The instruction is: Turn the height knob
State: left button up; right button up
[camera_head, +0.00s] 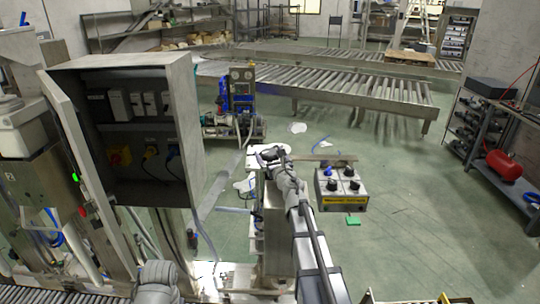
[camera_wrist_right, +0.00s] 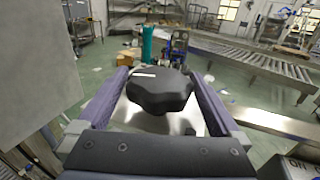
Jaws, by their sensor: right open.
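A black lobed knob (camera_wrist_right: 160,92) with a white mark line on top fills the middle of the right wrist view, above a shiny metal surface. My right gripper (camera_wrist_right: 160,78) is open, with one finger on each side of the knob. A narrow gap seems to show beside the fingers; I cannot tell if either touches. In the head view my right gripper (camera_head: 270,154) is at the top of a metal post (camera_head: 275,225), and the knob is hard to make out there. My left gripper is not in view.
A grey control box (camera_head: 341,204) with several black knobs and a yellow label stands right of my right arm. An open electrical cabinet (camera_head: 190,130) stands at the left. Roller conveyors (camera_head: 350,90) cross the back.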

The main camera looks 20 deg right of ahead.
jog(key=shift+c, duration=0.4)
jog(key=c, duration=1)
jog(key=shift+d+y, duration=0.1)
jog(key=shift+y, duration=0.2)
jog(key=n+y, duration=0.2)
jog(key=shift+d+y, duration=0.1)
jog(key=shift+y, duration=0.3)
jog(key=n+g+y, duration=0.1)
jog(key=n+y, duration=0.1)
jog(key=y, duration=0.2)
jog(key=n+g+y, duration=0.1)
jog(key=n+y, duration=0.2)
jog(key=y, duration=0.1)
jog(key=shift+w+n+g, duration=0.2)
jog(key=shift+n+g, duration=0.1)
jog(key=shift+g, duration=0.1)
jog(key=n+g+y, duration=0.4)
jog(key=shift+y, duration=0.3)
jog(key=shift+s+n+g+y, duration=0.15)
jog(key=shift+n+g+y, duration=0.85)
jog(key=shift+g, duration=0.5)
jog(key=shift+s+n+g, duration=0.1)
jog(key=shift+n+g, duration=0.2)
